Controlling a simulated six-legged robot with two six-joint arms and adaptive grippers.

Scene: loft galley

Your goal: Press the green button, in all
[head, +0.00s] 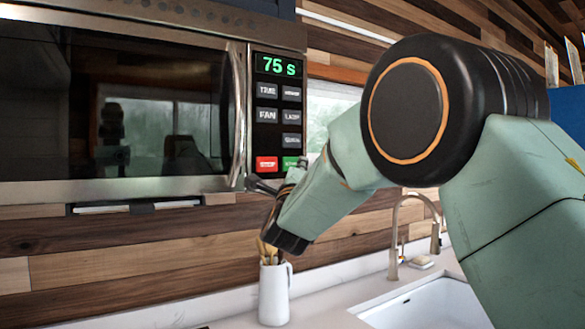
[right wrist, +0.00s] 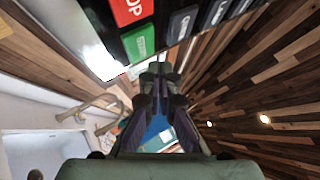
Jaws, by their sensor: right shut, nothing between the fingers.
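The green button (head: 290,163) is at the lower right of the microwave's black control panel (head: 266,140), beside a red button (head: 266,163). The panel's display (head: 278,65) reads "75 s" in green. My right gripper (head: 266,184) is shut and empty, just below the panel's lower edge, close to the green button. In the right wrist view the shut fingertips (right wrist: 157,70) lie just under the green button (right wrist: 139,42); whether they touch it I cannot tell. My left gripper is out of view.
The microwave's door (head: 120,100) and vertical handle (head: 238,110) are left of the panel. Below stand a white jug with utensils (head: 274,290), a faucet (head: 396,235) and a sink (head: 425,305). A wooden plank wall (head: 120,250) is behind.

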